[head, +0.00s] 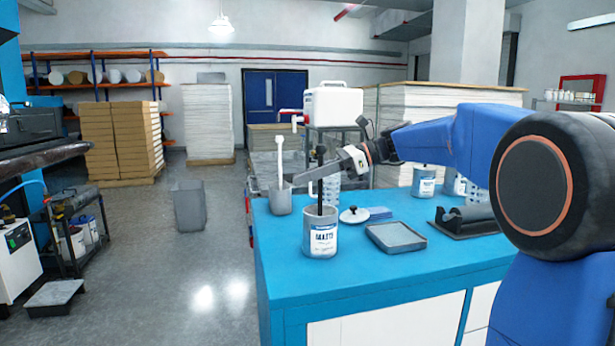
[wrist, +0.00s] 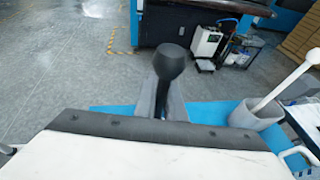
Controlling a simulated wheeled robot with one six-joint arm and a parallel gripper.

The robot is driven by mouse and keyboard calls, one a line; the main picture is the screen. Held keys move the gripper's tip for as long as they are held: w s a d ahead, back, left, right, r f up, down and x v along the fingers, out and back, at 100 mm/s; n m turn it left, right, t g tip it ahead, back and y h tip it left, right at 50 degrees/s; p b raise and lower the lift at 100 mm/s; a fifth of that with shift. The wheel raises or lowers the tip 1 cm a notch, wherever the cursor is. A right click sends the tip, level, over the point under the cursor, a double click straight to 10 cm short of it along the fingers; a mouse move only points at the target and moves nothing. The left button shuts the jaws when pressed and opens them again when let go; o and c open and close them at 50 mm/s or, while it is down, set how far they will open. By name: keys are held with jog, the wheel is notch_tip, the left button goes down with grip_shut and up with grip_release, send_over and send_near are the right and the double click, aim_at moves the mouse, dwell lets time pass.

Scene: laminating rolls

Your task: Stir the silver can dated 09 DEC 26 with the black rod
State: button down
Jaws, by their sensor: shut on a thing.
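My gripper (head: 318,172) is shut on the black rod (head: 320,188), gripping it below its thick knob. The knob (wrist: 173,62) shows in the wrist view, with a grey finger beside it. The rod is upright, and its lower end goes down at the mouth of a silver can (head: 320,241) near the table's front left corner; the tip is hidden. That can has a white and blue label with large dark letters; I cannot read a date. Other labelled silver cans (head: 424,182) (head: 454,184) stand farther back on the right, their dates too small to read.
A grey pot (head: 280,201) with a white-handled tool (head: 280,160) stands left of the can. A clear jug (head: 331,190) is behind it. A round lid (head: 354,215), a grey tray (head: 396,238) and a dark stand (head: 465,220) lie to the right. The blue table's (head: 300,282) front is bare.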

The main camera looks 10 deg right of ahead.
jog(key=shift+s+r, duration=0.1)
dwell(0.3)
notch_tip(320, 180, up, 12)
jog(key=shift+f, duration=0.2)
dwell(1.1)
jog(key=shift+r, duration=0.1)
dwell(0.5)
jog(key=shift+r, duration=1.9)
